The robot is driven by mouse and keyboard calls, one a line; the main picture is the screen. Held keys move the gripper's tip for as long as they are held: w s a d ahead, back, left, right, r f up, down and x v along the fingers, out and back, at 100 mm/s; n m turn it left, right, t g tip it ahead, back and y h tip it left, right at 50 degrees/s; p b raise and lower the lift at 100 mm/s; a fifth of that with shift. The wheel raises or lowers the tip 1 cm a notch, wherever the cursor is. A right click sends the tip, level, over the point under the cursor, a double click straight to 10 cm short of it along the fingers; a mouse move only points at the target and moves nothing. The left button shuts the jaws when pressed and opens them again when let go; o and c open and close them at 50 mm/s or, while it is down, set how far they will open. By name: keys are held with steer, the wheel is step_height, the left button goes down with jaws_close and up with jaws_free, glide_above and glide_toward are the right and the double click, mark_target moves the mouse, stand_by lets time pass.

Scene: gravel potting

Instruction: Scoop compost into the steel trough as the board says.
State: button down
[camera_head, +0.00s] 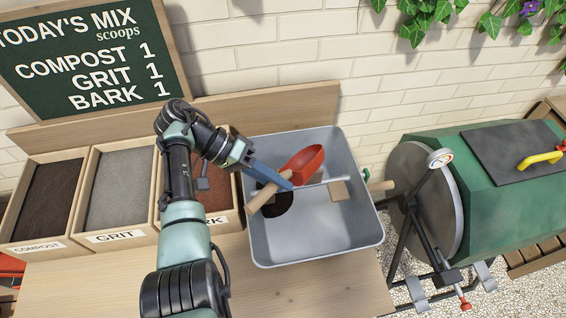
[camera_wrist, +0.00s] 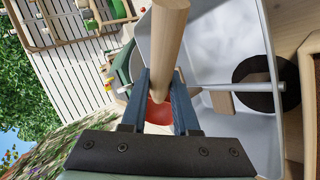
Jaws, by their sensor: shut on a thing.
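The green board (camera_head: 85,55) reads compost 1, grit 1, bark 1. The compost bin (camera_head: 45,200) stands at the far left and holds dark brown material. The steel trough (camera_head: 335,245) is grey and stands right of the bins. My gripper (camera_head: 288,184) is over the trough, shut on the wooden handle of the red scoop (camera_head: 305,161). The handle also shows between the fingers in the wrist view (camera_wrist: 168,45). The scoop is tilted and its visible inside is red; I see no material in it. A dark patch of material (camera_head: 281,204) lies on the trough floor, partly behind the handle.
The grit bin (camera_head: 117,190) and bark bin (camera_head: 220,212) stand between compost and trough; my arm covers part of the bark bin. A grey rod with a wooden block (camera_head: 338,190) crosses the trough. A green drum (camera_head: 480,190) stands at the right. The bench front is clear.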

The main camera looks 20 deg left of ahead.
steer(key=r+p, duration=0.1)
steer(key=p, duration=0.1)
steer(key=shift+s+d+y+p, duration=0.1)
steer(key=shift+s+y+p, duration=0.25)
steer(key=shift+s+y, duration=0.05)
steer(key=y+p, duration=0.1)
steer(key=p, duration=0.1)
steer(key=m+t+y+p, duration=0.1)
steer(key=p, duration=0.1)
steer(key=shift+s+d+r, duration=0.1)
steer(key=shift+d, duration=0.2)
steer(key=shift+s+d+m+t+y+p, duration=0.15)
steer(key=shift+m+t+y+p, duration=0.15)
steer(key=shift+y, duration=0.35)
steer(key=shift+w+d+m+t+y+p, duration=0.15)
steer(key=shift+t+y+p, duration=0.15)
steer(key=shift+y, duration=0.4)
steer(key=shift+s+d+m+t+y+p, duration=0.1)
steer(key=shift+s+m+t+y+p, duration=0.15)
steer(key=shift+y, duration=0.4)
steer(key=shift+w, duration=0.1)
